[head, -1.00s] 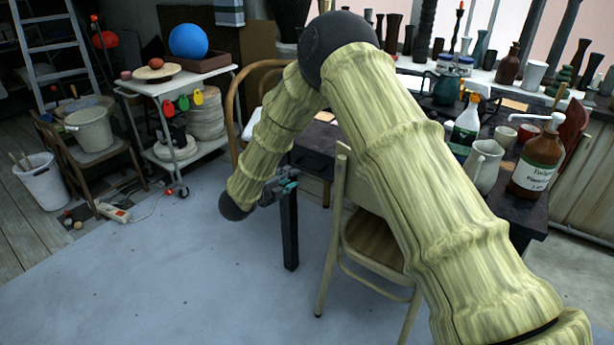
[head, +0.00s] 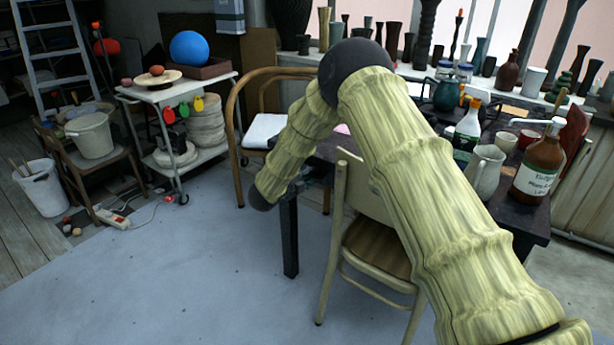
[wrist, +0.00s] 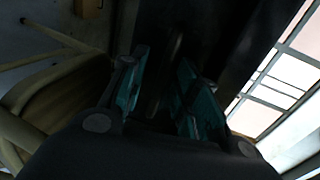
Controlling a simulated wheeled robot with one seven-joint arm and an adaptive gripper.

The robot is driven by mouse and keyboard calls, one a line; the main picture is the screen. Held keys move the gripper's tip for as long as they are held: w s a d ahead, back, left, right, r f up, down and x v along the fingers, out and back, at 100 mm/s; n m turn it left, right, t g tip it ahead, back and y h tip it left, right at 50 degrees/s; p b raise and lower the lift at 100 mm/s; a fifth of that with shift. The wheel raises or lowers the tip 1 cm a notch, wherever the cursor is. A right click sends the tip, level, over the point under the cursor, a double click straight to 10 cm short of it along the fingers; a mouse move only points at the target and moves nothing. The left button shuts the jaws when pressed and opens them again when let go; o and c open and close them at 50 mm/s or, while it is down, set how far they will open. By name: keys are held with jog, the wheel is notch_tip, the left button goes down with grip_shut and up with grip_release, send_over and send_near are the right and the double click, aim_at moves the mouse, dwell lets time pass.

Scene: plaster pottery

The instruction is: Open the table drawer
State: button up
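The dark table (head: 290,240) stands at the right in the head view, with my arm across its near left corner. Its drawer front is mostly hidden behind my forearm there. In the wrist view a very dark surface (wrist: 225,30), apparently the table's front, fills the top middle. A narrow dark bar, perhaps the drawer handle (wrist: 176,48), shows faintly between the fingers. My gripper (wrist: 163,68) is open, its teal-padded fingers apart on either side of that bar. Whether they touch it is too dark to tell. In the head view my gripper is almost wholly hidden by my arm.
A pale wooden chair (head: 375,245) stands close against the table's front, right of my gripper; it also shows in the wrist view (wrist: 55,95). A bentwood chair (head: 236,130) is behind my forearm. Bottles and a jug (head: 484,172) stand on the table.

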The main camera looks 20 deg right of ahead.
grip_shut()
